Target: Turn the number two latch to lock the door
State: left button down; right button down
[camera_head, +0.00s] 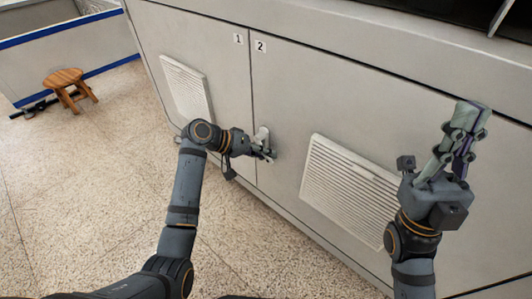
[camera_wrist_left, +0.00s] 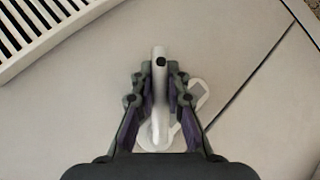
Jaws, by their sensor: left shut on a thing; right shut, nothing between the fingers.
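The number two door (camera_head: 300,95) is a grey panel marked with a "2" label (camera_head: 260,46), and it sits flush with the number one panel. Its white latch (camera_head: 262,134) is at the door's left edge, near the seam. In the left wrist view the latch handle (camera_wrist_left: 160,62) stands between my fingers, and its base plate (camera_wrist_left: 201,92) shows behind them. My left gripper (camera_head: 266,153) is shut on the handle, and its fingers (camera_wrist_left: 160,84) hide part of it. My right gripper (camera_head: 473,118) is shut and empty, raised in front of the cabinet at right.
The number one door (camera_head: 190,45) is left of the seam. White louvred vents (camera_head: 345,180) (camera_head: 187,88) are on both doors. A wooden stool (camera_head: 69,86) stands on the floor at far left. The speckled floor (camera_head: 90,190) in front is clear.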

dwell(0.3)
pick_arm(q)
jog(key=c, duration=1.3)
grip_release()
jog(key=shift+c, duration=0.2)
jog(key=shift+a, duration=0.1)
jog(key=v, duration=1.2)
